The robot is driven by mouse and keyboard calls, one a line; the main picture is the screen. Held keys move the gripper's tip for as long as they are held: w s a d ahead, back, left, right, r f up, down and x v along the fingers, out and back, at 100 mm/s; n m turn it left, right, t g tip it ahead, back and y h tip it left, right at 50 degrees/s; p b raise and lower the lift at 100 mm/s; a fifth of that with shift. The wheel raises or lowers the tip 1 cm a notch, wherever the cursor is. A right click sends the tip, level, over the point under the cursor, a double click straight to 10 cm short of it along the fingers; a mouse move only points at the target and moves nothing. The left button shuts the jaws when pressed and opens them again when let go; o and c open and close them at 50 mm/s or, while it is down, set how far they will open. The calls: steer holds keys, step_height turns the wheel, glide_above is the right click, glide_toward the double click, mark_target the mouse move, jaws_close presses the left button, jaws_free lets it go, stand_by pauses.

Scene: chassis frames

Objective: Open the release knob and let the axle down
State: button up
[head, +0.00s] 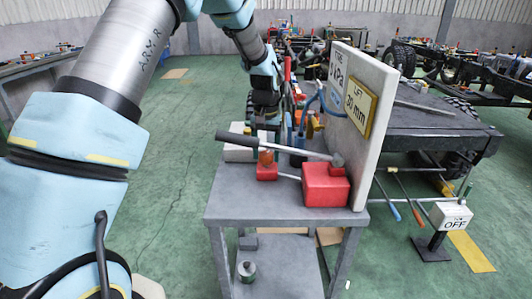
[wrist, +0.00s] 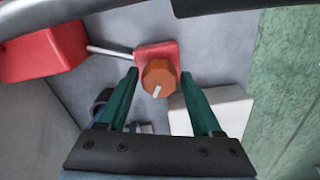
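The release knob is an orange faceted knob with a pale line on its top, on a small red block (wrist: 157,50). In the wrist view the knob (wrist: 160,76) lies between the fingertips of my gripper (wrist: 159,74). The green fingers are open, with a visible gap on each side of the knob. In the head view the knob (head: 266,157) stands on the grey bench, behind a long dark handle. A thin rod joins its block to a larger red block (head: 325,186). I cannot pick out the axle for certain.
The long handle (head: 270,147) crosses above the knob block. An upright board (head: 362,115) reading "LIFT 30 mm" stands at the bench's right. A pale box (wrist: 225,108) lies beside my right finger. An "OFF" sign (head: 452,217) stands at right.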

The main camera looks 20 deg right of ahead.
mark_target(266, 154)
steer(key=shift+o, duration=1)
steer(key=shift+r, duration=0.1)
step_height(266, 154, up, 11)
steer(key=b, duration=0.2)
steer(key=shift+f, duration=0.2)
steer(key=shift+w, duration=0.1)
